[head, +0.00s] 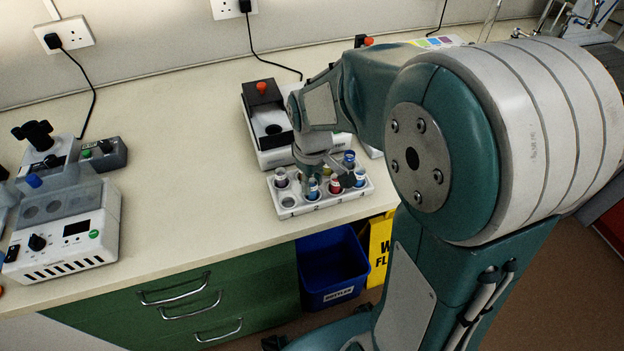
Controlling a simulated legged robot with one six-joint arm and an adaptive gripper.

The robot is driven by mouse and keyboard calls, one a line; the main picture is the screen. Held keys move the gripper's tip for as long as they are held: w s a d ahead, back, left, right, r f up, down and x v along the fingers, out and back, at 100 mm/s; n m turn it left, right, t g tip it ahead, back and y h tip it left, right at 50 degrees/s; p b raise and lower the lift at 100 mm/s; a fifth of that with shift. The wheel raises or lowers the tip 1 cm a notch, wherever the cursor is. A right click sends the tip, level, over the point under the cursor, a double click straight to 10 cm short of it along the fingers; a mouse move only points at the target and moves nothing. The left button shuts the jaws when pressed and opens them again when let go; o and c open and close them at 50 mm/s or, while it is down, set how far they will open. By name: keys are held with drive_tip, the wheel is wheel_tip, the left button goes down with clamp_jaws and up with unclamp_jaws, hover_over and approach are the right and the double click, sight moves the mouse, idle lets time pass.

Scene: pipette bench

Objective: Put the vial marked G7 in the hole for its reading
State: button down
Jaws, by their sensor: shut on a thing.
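A white rack (350,195) with several holes stands near the front edge of the bench. It holds several small vials with coloured bands; one front-left hole (288,202) looks empty. My gripper (322,182) is over the middle of the rack, pointing down, shut on a blue vial (312,190) at the rack's front row. I cannot tell whether the vial is still seated in its hole. The markings on the vials are too small to read, so I cannot tell which is G7. My arm hides part of the rack's back.
Behind the rack stands a white device with a black top and red knob (262,88). At the left is a white instrument (70,240) with round holes and a dial. The bench (190,170) between them is clear. A blue bin (330,268) stands below the edge.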

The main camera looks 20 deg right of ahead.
drive_tip(key=shift+f, duration=0.25)
drive_tip(key=shift+c, duration=2.2)
unclamp_jaws()
wheel_tip(320, 180, up, 12)
drive_tip(key=s+r+m+t, duration=0.2)
drive_tip(key=s+m+t, duration=0.3)
drive_tip(key=s, duration=0.9)
drive_tip(key=shift+t, duration=0.3)
